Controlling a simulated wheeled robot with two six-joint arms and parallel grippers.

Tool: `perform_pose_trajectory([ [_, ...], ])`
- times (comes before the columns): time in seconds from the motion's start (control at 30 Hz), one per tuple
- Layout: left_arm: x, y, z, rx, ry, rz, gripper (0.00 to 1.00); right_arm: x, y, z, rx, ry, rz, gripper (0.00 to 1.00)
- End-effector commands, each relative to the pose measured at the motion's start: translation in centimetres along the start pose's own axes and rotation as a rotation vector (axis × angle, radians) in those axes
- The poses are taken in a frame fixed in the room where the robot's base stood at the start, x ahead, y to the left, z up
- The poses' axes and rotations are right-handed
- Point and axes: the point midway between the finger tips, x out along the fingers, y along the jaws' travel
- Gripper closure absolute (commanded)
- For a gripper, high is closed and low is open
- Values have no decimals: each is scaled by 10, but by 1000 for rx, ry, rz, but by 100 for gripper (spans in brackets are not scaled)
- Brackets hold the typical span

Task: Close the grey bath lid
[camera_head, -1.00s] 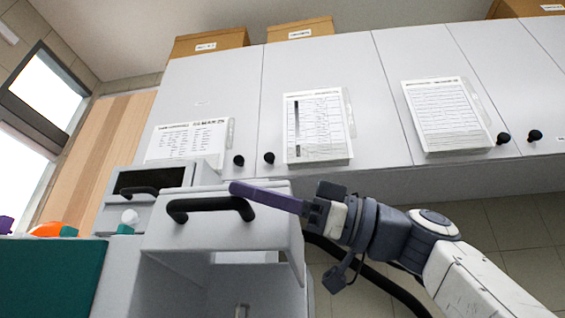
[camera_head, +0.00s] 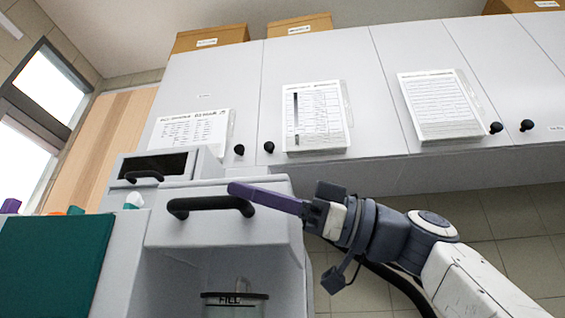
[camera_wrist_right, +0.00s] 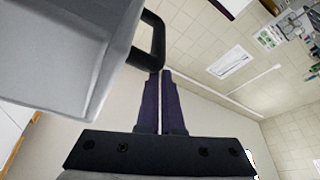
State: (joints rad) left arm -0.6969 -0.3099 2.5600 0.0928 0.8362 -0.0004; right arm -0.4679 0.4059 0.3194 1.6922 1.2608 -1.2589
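The grey bath lid (camera_head: 225,232) is in the middle of the head view, above an open grey housing. Its black bar handle (camera_head: 210,205) is on the front face. My right gripper (camera_head: 236,189) reaches in from the right, its long purple fingers pointing left. The fingertips overlap the handle's right half in the head view. In the right wrist view the two fingers (camera_wrist_right: 160,82) lie close together, with the black handle (camera_wrist_right: 152,42) just beyond or at their tips. I see nothing held between them; contact is unclear. My left gripper is out of view.
A clear vessel marked FILL (camera_head: 235,298) stands inside the housing. A dark green panel (camera_head: 50,262) stands at left, and a grey instrument (camera_head: 155,168) is behind. Wall cupboards (camera_head: 370,165) hang above. Tiled wall shows behind my right arm.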

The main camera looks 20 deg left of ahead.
Motion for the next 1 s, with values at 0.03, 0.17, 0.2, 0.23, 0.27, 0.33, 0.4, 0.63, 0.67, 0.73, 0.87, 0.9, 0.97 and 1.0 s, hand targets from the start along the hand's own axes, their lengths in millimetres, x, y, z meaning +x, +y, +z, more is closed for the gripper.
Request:
perform_pose_trajectory([
  [0.03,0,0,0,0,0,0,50,0,2,5,5,-8,0,100],
  [0.17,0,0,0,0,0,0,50,-1,2,6,7,-10,0,100],
  [0.2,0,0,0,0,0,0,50,-1,2,6,7,-10,0,100],
  [0.23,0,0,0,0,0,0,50,-1,2,7,7,-11,0,100],
  [0.27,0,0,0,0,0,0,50,-1,2,7,7,-11,0,100],
  [0.33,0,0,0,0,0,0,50,0,2,6,8,-11,0,100],
  [0.4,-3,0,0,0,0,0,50,1,3,3,7,-12,0,100],
  [0.63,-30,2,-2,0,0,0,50,13,5,-38,0,-4,0,100],
  [0.67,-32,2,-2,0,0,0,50,13,5,-42,-1,-4,1,100],
  [0.73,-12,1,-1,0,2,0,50,-14,3,-29,0,-8,8,100],
  [0.87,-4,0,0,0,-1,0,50,-45,4,-32,-2,-6,9,100],
  [0.9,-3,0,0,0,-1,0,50,-53,4,-33,-2,-6,8,100],
  [0.97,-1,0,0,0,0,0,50,-64,4,-34,-2,-5,8,100],
  [1.0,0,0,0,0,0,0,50,-71,4,-34,-2,-5,7,100],
])
